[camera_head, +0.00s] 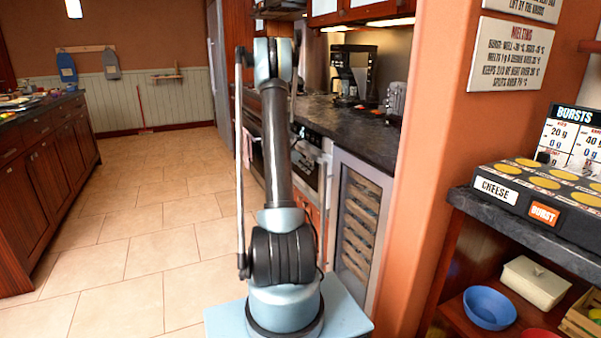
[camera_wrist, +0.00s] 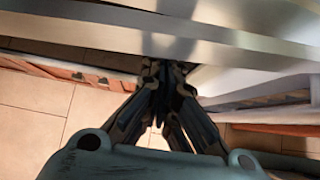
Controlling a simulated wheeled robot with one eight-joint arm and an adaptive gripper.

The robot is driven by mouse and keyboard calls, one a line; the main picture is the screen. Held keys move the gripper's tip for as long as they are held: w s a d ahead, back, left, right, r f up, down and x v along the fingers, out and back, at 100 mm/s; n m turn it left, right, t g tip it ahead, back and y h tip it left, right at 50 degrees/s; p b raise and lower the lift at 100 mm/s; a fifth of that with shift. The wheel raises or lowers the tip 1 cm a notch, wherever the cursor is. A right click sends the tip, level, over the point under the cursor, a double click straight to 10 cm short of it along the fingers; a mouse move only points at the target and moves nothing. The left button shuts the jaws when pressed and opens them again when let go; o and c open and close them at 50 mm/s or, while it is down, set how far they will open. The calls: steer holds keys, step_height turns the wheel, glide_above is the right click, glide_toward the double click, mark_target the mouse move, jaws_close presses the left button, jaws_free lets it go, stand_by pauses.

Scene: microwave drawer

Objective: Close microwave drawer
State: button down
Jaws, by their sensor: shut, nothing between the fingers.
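In the wrist view my gripper (camera_wrist: 164,68) is shut and empty. Its fingertips are at the lower edge of a broad, shiny steel panel (camera_wrist: 90,32), which looks like part of the microwave drawer. I cannot tell whether they touch it. In the head view a steel appliance with a dark control strip (camera_head: 306,136) sits under the counter, right of my upright arm; it appears to be the microwave unit. My arm hides part of it, and how far its drawer stands out is unclear.
A glass-fronted cooler (camera_head: 362,222) stands right of the appliance, beside an orange wall edge (camera_head: 425,150). A dark countertop (camera_head: 350,130) holds a coffee maker (camera_head: 353,70). Open tiled floor (camera_head: 130,240) lies left, with wooden cabinets (camera_head: 45,180) beyond. A shelf with a blue bowl (camera_head: 489,308) is at right.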

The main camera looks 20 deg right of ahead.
steer(key=shift+d, duration=0.65)
steer(key=a+f+v, duration=0.2)
steer(key=v, duration=1.1)
steer(key=s+a+r+m+y, duration=0.2)
steer(key=s+a+r+m, duration=0.35)
steer(key=s, duration=0.55)
steer(key=s+a+r+m+t+y, duration=0.1)
steer(key=s+a+r+m, duration=0.1)
steer(key=s+a, duration=0.35)
steer(key=s+a+r+m+y, duration=0.1)
steer(key=s+a, duration=0.2)
steer(key=s, duration=0.5)
steer(key=s+a+f+m+y, duration=0.1)
steer(key=s+a+f+m, duration=0.2)
steer(key=s, duration=0.5)
steer(key=s+a+f+m+y, duration=0.2)
steer(key=s+a, duration=0.3)
steer(key=s, duration=0.3)
steer(key=s+a+f+m+y, duration=0.2)
steer(key=s+a+f+m, duration=0.2)
steer(key=s, duration=0.4)
steer(key=shift+s+a+f+m+t, duration=0.25)
steer(key=shift+f+m+t, duration=0.15)
steer(key=shift+f, duration=0.2)
